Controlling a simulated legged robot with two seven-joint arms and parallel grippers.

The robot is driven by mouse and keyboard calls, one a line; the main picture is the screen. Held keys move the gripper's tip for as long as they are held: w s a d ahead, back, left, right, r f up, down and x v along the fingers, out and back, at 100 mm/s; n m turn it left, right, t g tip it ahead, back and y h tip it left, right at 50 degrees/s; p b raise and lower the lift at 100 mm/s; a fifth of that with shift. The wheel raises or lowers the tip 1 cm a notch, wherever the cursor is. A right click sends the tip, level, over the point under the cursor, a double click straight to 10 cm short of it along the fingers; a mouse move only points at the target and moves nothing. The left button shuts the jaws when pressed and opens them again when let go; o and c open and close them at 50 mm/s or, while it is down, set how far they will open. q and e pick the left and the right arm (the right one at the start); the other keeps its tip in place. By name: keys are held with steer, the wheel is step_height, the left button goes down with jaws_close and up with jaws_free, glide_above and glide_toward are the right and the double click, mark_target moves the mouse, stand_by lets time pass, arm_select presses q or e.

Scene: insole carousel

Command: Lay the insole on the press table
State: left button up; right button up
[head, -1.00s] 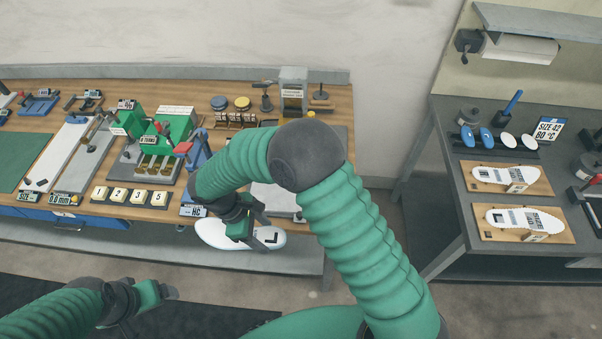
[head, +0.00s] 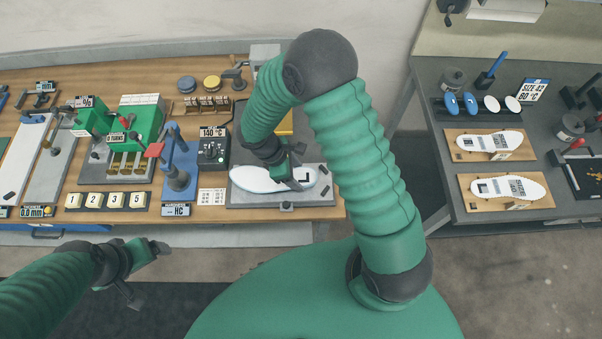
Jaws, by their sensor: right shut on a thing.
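The insole (head: 257,177) is a white, elongated sole shape with a thin blue edge, seen in the head view at the right end of the wooden bench. It is over the grey press table (head: 240,197), a flat plate near the bench's front edge. It appears to lie on or just above the plate; I cannot tell if it touches. My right gripper (head: 294,178) is shut on the insole near its middle and hides part of it. My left gripper (head: 148,270) is in front of the bench, away from the insole; its fingers seem apart and empty.
Left of the plate stand a black control box (head: 213,149) marked 140 °C and a blue lever press (head: 178,165). Numbered blocks (head: 106,201) line the front edge. A grey table (head: 480,206) on the right carries two boards with white soles. Floor shows between the benches.

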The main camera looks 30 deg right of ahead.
mark_target(304, 175)
steer(key=d, duration=0.1)
steer(key=d+f, duration=0.1)
steer(key=d, duration=0.1)
steer(key=shift+s+f+p, duration=0.15)
steer(key=shift+p, duration=0.15)
steer(key=shift+x, duration=0.85)
steer(key=shift+a+f, duration=0.15)
steer(key=shift+f, duration=0.25)
steer(key=shift+a, duration=0.6)
steer(key=o, duration=1.2)
steer(key=shift+a, duration=0.15)
steer(key=shift+o, duration=0.7)
steer(key=shift+d+f, duration=0.1)
steer(key=shift+d, duration=0.4)
steer(key=b+v, duration=0.1)
steer(key=v, duration=1.1)
arm_select(q)
steer(key=shift+d, duration=0.4)
arm_select(e)
steer(key=s+r+m+t+y, duration=0.4)
steer(key=s+r+m, duration=0.1)
steer(key=m, duration=0.7)
steer(key=shift+s+a+r+t, duration=0.2)
steer(key=shift+s+a+t, duration=0.2)
steer(key=shift+s, duration=0.25)
